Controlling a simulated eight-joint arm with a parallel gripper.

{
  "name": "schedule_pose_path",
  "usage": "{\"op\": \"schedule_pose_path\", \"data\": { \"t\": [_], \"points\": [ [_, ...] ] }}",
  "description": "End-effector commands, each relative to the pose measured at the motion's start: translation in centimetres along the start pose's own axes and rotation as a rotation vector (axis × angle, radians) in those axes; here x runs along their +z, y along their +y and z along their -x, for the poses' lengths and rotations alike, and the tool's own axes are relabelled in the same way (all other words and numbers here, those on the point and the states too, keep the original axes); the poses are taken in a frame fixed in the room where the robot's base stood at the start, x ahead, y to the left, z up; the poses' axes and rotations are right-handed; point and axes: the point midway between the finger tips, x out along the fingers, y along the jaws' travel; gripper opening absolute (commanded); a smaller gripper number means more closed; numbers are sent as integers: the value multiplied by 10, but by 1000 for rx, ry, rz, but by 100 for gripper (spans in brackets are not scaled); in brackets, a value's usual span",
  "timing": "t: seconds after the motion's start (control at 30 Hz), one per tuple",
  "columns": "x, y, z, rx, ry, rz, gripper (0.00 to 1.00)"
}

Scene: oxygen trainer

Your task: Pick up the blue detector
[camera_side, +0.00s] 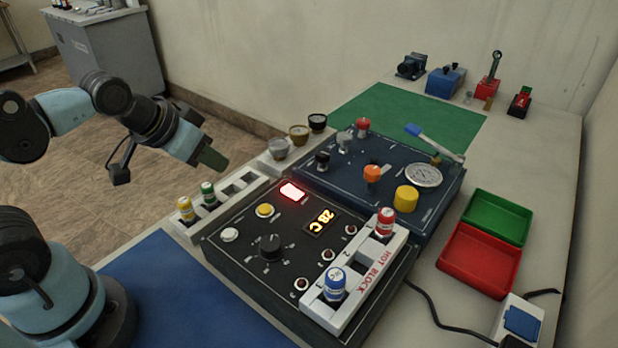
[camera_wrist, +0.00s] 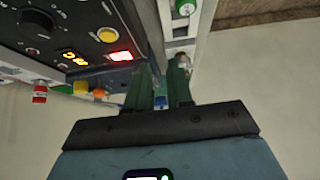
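A blue-topped bottle-like piece (camera_side: 334,284) stands upright in the near slot of the white hot block (camera_side: 347,316). It is the likeliest blue detector, though its label is too small to read. My gripper (camera_side: 212,160) hangs in the air at the left, beyond the dark control panel and well away from that piece. In the wrist view its two green fingers (camera_wrist: 160,84) stand apart with a narrow gap, and nothing is clearly held. The wrist view does not clearly show the blue piece.
A red-topped piece (camera_side: 384,222) stands in the block's far slot. Yellow (camera_side: 186,209) and green (camera_side: 208,194) pieces stand in the left rack (camera_side: 234,188). The dark panel (camera_side: 247,226) has knobs. Red (camera_side: 480,261) and green (camera_side: 497,217) trays lie at right.

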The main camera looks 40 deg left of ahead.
Motion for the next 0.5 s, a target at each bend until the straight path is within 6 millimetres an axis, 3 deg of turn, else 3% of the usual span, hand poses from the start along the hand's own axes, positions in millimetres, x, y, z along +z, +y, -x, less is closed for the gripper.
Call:
{"op": "schedule_pose_path", "data": {
  "t": [0.03,0.23,0.5],
  "points": [
    [0,0,0,0,0,0,29],
    [0,0,0,0,0,0,57],
    [0,1,0,1,-2,-9,57]
  ]
}}
